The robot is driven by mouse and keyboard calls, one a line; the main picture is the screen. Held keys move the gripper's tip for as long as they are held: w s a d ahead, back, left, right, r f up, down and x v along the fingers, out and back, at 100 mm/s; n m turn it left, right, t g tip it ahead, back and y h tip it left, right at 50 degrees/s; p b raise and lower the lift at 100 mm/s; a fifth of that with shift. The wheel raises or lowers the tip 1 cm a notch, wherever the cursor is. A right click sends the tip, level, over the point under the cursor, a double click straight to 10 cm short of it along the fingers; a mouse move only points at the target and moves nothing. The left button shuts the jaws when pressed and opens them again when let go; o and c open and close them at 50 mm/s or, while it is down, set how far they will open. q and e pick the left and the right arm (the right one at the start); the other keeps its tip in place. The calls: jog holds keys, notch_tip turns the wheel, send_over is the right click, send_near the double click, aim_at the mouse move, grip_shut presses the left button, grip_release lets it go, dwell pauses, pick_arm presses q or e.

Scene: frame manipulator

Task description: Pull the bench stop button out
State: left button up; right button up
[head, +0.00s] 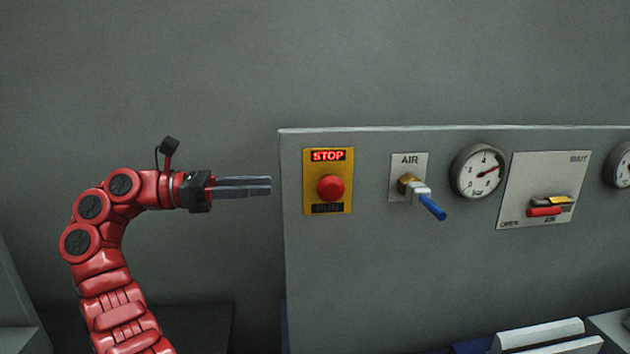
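The bench stop button (331,188) is a round red knob on a yellow plate (313,171) with a lit red STOP sign (328,155) above it. The plate is on the left part of a grey upright panel (360,270). My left gripper (270,186) points right, at about the button's height in the picture, just left of the panel's left edge. It is apart from the button and holds nothing that I can see. Its fingers look close together, seen side-on, and any gap between them is unclear. My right gripper is not in view.
Right of the button are an AIR valve with a blue lever (432,207), a round gauge (478,172) and a plate with a red handle (544,212). Another gauge (622,168) is cut off at the right edge. White items (540,335) lie low at right.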

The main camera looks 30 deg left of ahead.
aim_at(321, 183)
pick_arm(q)
jog(key=p+x, duration=0.3)
jog(key=x, duration=0.7)
jog(key=shift+w+d+r, duration=0.1)
jog(key=shift+d+r, duration=0.05)
jog(key=shift+d, duration=0.2)
grip_shut()
dwell(0.3)
